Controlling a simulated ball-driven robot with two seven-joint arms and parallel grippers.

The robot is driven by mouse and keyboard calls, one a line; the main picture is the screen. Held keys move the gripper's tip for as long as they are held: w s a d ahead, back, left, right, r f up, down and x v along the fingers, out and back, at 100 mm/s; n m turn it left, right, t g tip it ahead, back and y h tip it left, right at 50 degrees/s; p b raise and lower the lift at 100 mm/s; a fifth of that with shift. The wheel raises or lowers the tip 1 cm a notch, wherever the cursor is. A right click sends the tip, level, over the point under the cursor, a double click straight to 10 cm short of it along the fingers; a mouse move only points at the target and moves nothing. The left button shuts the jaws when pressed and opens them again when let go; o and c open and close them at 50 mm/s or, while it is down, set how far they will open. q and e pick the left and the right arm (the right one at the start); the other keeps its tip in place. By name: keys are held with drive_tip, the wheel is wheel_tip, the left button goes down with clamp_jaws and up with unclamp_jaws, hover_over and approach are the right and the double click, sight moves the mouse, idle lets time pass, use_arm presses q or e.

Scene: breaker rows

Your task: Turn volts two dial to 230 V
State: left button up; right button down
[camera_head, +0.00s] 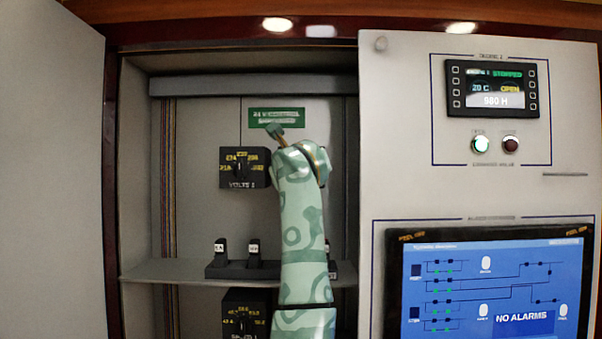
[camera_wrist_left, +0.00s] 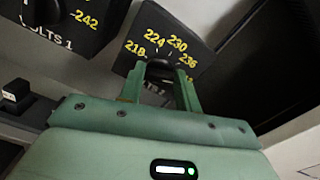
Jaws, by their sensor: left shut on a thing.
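The volts two dial (camera_wrist_left: 195,45) shows in the left wrist view as a black block with yellow marks 218, 224, 230, 236 and a partly covered last one. Its label is mostly hidden behind my fingers. My left gripper (camera_wrist_left: 162,72) is shut on its dark knob, one finger on each side. I cannot tell which mark the knob points to. In the head view my green patterned left arm (camera_head: 302,225) rises in front of the panel and hides this dial; the fingertips are hidden too. My right gripper is in neither view.
The Volts 1 dial (camera_head: 229,180) is just left of my arm; it also shows in the left wrist view (camera_wrist_left: 90,30). Below are a shelf (camera_head: 160,271) with breakers (camera_head: 254,250) and another dial (camera_head: 232,300). A screen (camera_head: 495,290) and a small display (camera_head: 492,88) are right.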

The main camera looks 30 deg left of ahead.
use_arm(q)
drive_tip(key=n+b, duration=0.1)
drive_tip(key=n, duration=0.5)
drive_tip(key=n+b, duration=0.1)
drive_tip(key=n, duration=0.6)
drive_tip(key=shift+a+f+n+b, duration=0.1)
drive_tip(key=shift+f+n+b, duration=0.1)
drive_tip(key=shift+n+b, duration=0.15)
idle(0.4)
drive_tip(key=o, duration=1)
drive_tip(key=shift+s, duration=0.1)
